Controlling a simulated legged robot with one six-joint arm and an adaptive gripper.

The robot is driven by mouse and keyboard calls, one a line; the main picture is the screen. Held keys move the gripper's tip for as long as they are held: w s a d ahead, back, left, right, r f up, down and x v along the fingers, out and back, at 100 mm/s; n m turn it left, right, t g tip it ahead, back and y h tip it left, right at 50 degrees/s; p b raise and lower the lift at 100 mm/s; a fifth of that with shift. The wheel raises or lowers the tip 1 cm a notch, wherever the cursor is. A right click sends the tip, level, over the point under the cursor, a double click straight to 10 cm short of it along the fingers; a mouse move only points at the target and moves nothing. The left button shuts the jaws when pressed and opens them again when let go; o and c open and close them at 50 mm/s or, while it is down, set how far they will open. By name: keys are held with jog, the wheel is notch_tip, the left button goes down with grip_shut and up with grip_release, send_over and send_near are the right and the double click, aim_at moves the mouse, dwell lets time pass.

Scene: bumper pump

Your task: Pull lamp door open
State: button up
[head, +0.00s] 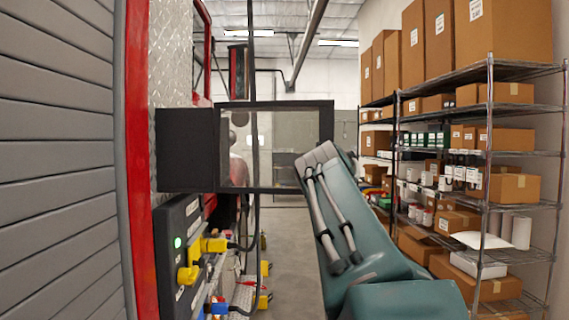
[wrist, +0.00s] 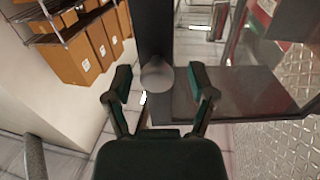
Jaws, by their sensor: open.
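The lamp's black box (head: 187,150) is fixed to the wall on the left in the head view. Its dark-framed door with a clear pane (head: 275,148) reaches out to the right from the box, away from the wall. In the wrist view the door's dark frame bar (wrist: 155,30) runs up the middle, with a round grey knob (wrist: 157,77) on it. My gripper (wrist: 161,80) is open, its two fingers on either side of the knob; contact cannot be told. In the head view my fingers are hidden by the arm and door edge.
Metal shelves (head: 487,150) with cardboard boxes stand on the right. A black panel with yellow connectors (head: 183,250) sits below the lamp box. Grey slats (head: 60,150) and a red post (head: 137,150) are at the left. The floor (head: 290,235) between is clear.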

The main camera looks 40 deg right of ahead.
jog(key=v, duration=1.2)
jog(key=shift+a, duration=0.1)
